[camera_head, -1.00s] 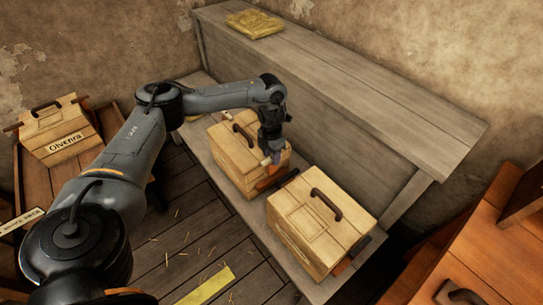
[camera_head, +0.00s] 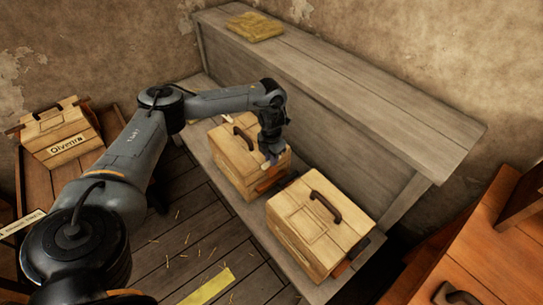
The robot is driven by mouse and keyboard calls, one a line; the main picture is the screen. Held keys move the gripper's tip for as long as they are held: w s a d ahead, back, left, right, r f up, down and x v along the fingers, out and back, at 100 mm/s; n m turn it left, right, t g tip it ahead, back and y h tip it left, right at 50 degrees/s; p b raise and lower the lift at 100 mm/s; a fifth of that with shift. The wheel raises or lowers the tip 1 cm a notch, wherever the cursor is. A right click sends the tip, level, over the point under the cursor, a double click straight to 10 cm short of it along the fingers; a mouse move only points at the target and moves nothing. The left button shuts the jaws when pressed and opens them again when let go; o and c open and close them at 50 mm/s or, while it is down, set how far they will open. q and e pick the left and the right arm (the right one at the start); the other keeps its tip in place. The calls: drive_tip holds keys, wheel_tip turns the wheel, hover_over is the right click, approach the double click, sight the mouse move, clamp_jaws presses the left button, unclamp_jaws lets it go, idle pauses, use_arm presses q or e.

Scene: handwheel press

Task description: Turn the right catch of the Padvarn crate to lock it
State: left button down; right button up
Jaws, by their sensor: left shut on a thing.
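Two pale wooden crates with dark handles stand on the grey bench, and no name can be read on either. My left gripper (camera_head: 271,157) reaches down to the right end of the farther crate (camera_head: 232,150). Its jaws are shut on a small catch at that end, mostly hidden by the fingers. An orange-brown part (camera_head: 270,180) shows on the same end, just below the gripper. The nearer crate (camera_head: 312,225) stands apart from it, with a dark and orange fitting (camera_head: 345,263) at its right end. My right gripper is out of view.
A crate labelled Olvenra (camera_head: 62,138) sits on a wooden stand at the left. A yellow folded cloth (camera_head: 254,26) lies on the bench's upper shelf (camera_head: 340,75). The nearer crate is close to my gripper. Straw and a yellow strip (camera_head: 208,287) lie on the floor.

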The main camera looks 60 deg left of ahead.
use_arm(q)
drive_tip(key=n+p, duration=0.7)
drive_tip(key=p, duration=0.2)
drive_tip(key=shift+r+p, duration=0.2)
drive_tip(key=shift+p, duration=0.1)
drive_tip(key=shift+n+p, duration=0.75)
drive_tip(key=shift+n, duration=0.35)
drive_tip(key=n+p, duration=0.3)
drive_tip(key=n, duration=0.2)
drive_tip(key=shift+f+p, duration=0.1)
drive_tip(key=shift+p, duration=0.2)
drive_tip(key=shift+f+n+p, duration=0.1)
drive_tip(key=shift+n+p, duration=0.65)
drive_tip(key=shift+n, duration=0.75)
drive_tip(key=c, duration=1)
unclamp_jaws()
drive_tip(key=shift+c, duration=0.2)
